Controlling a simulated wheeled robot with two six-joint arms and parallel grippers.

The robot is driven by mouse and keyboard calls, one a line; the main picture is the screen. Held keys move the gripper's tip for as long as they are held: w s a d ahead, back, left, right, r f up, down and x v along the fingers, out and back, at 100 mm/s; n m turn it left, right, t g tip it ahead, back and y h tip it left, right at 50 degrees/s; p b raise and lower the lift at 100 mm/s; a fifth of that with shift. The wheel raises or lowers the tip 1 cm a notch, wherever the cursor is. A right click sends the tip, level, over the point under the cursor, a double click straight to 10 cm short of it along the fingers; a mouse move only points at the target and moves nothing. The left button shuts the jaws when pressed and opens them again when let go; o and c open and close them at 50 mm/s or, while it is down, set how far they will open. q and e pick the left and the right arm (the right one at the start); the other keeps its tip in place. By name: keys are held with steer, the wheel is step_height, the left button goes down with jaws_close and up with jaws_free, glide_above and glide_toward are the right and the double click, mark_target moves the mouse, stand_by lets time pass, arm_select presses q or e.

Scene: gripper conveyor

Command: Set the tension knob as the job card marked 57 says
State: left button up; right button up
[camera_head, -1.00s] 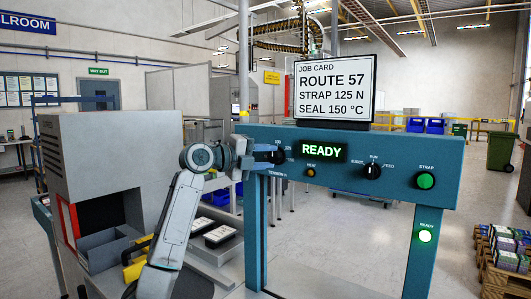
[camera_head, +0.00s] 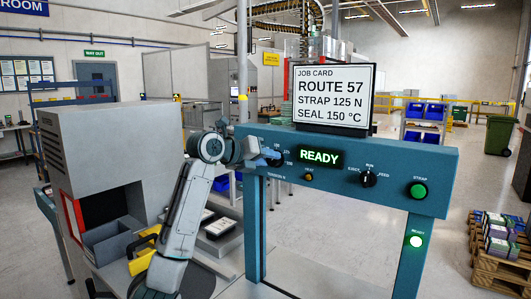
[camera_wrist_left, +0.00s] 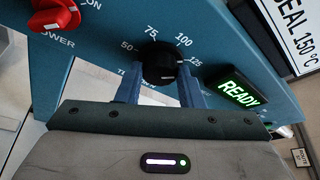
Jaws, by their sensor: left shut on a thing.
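The job card (camera_head: 333,97) stands on top of the teal panel and reads ROUTE 57, STRAP 125 N, SEAL 150 °C. The black tension knob (camera_wrist_left: 158,63) is on the panel's left part, with 50, 75, 100 and 125 around it in the left wrist view. My left gripper (camera_head: 270,157) is at the knob, and its two fingers (camera_wrist_left: 160,88) are shut on the knob's sides. The fingers hide part of the knob and the label below it. I cannot tell surely where its pointer stands. My right gripper is not in view.
The panel (camera_head: 420,165) also carries a lit READY display (camera_head: 319,157), a selector knob (camera_head: 369,176) and a green STRAP button (camera_head: 418,190). A red power switch (camera_wrist_left: 55,15) is left of the tension knob. A grey machine (camera_head: 110,150) stands left of my arm.

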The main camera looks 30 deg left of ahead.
arm_select(q)
steer(key=shift+m+p, duration=0.3)
steer(key=shift+f, duration=0.1)
stand_by(0.3)
steer(key=o, duration=1)
steer(key=b+v, duration=0.3)
steer(key=v, duration=0.7)
steer(key=shift+s, duration=0.4)
